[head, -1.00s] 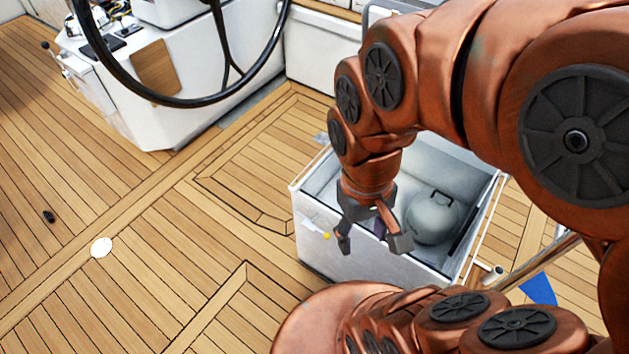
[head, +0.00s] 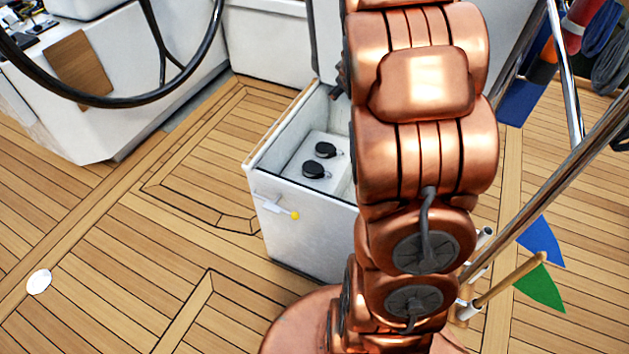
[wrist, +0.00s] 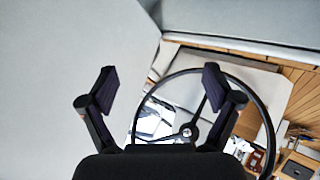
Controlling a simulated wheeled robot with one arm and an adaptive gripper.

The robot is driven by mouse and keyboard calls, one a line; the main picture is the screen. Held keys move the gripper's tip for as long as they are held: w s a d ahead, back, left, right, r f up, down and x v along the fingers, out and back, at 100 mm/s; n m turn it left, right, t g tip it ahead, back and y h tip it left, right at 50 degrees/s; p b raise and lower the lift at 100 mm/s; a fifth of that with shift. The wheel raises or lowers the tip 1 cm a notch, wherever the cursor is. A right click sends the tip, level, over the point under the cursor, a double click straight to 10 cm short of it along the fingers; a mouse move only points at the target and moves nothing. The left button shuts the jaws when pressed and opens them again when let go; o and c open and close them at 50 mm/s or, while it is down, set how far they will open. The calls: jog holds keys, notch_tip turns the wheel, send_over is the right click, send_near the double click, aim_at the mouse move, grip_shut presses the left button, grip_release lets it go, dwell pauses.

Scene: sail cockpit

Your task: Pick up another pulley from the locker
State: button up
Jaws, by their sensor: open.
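The open white locker (head: 294,226) stands on the deck in the head view, its right part hidden by my arm. Two black, rounded pulleys lie on a pale surface inside it: a farther one (head: 325,150) and a nearer one (head: 313,170). My gripper (wrist: 160,88) shows in the wrist view with its two fingers wide apart and nothing between them. It faces a pale wall and the steering wheel, and no pulley shows there. In the head view the gripper is mostly or wholly hidden behind my arm.
The black steering wheel (head: 198,62) and its white console stand at the left. Blue (head: 541,240) and green (head: 541,287) flags and a steel rail are at right.

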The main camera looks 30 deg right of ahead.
notch_tip(320, 180, down, 9)
jog(key=w+d+n+t+y+b, duration=0.1)
jog(key=w+d+y+b, duration=0.1)
jog(key=b, duration=0.1)
jog(key=n+t+y+b, duration=0.2)
jog(key=n+y+b, duration=0.1)
jog(key=y+b, duration=0.7)
send_near(316, 168)
jog(key=w, duration=0.2)
jog(key=w+a+f, duration=0.1)
jog(key=shift+w+a, duration=0.1)
jog(key=shift+w, duration=0.25)
jog(key=shift+s+a+f, duration=0.15)
jog(key=shift+s+a, duration=0.05)
jog(key=shift+a, duration=0.05)
jog(key=shift+w+a+f+b, duration=0.2)
jog(key=shift+w+a+b, duration=0.15)
jog(key=shift+b+x, duration=1.4)
jog(key=shift+x, duration=1.95)
jog(key=shift+f, duration=0.1)
jog(key=shift+c, duration=0.4)
jog(key=c, duration=1.3)
